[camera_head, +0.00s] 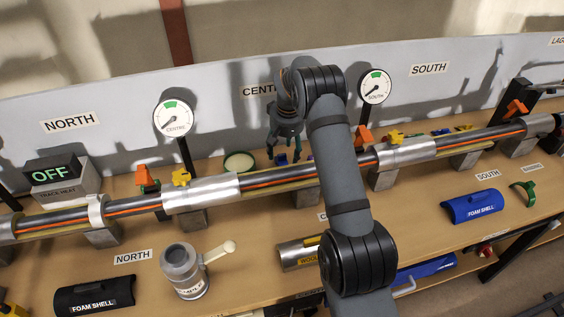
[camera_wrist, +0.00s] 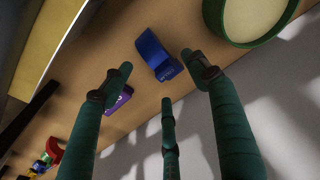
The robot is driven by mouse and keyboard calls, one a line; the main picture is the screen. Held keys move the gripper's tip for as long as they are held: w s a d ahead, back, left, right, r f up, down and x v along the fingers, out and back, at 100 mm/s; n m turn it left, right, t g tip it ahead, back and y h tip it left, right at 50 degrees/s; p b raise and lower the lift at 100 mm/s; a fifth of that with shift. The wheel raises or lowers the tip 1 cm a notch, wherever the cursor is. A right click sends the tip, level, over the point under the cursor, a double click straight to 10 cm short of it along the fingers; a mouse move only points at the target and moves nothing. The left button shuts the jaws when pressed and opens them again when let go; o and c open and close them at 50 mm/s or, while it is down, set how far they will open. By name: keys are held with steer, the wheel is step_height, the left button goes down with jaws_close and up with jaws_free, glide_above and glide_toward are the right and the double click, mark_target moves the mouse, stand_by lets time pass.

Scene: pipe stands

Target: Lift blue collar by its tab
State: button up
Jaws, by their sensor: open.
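The blue collar (camera_wrist: 153,51) lies on the bench in the upper middle of the wrist view. A flat lettered part, possibly its tab, shows at its lower end. In the head view a small blue piece, which looks like the same collar (camera_head: 281,160), sits behind the pipe, just below my gripper (camera_head: 284,138). In the wrist view my gripper (camera_wrist: 160,78) has its dark green fingers spread apart and holds nothing. The collar shows between and beyond the fingertips; I see no contact, and the exact gap cannot be told.
A purple lettered piece (camera_wrist: 119,101) lies beside the collar, partly behind a finger. A green-rimmed round dish (camera_wrist: 208,20) is on its other side. The long pipe (camera_head: 270,181) runs in front, with the centre gauge (camera_head: 173,118) and the south gauge (camera_head: 375,87) standing behind it.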

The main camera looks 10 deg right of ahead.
mark_target(285, 155)
steer(key=f, duration=0.1)
steer(key=f+p, duration=0.1)
steer(key=f, duration=0.1)
steer(key=f+p, duration=0.1)
steer(key=f, duration=0.1)
steer(key=shift+w, duration=0.4)
steer(key=c, duration=1.3)
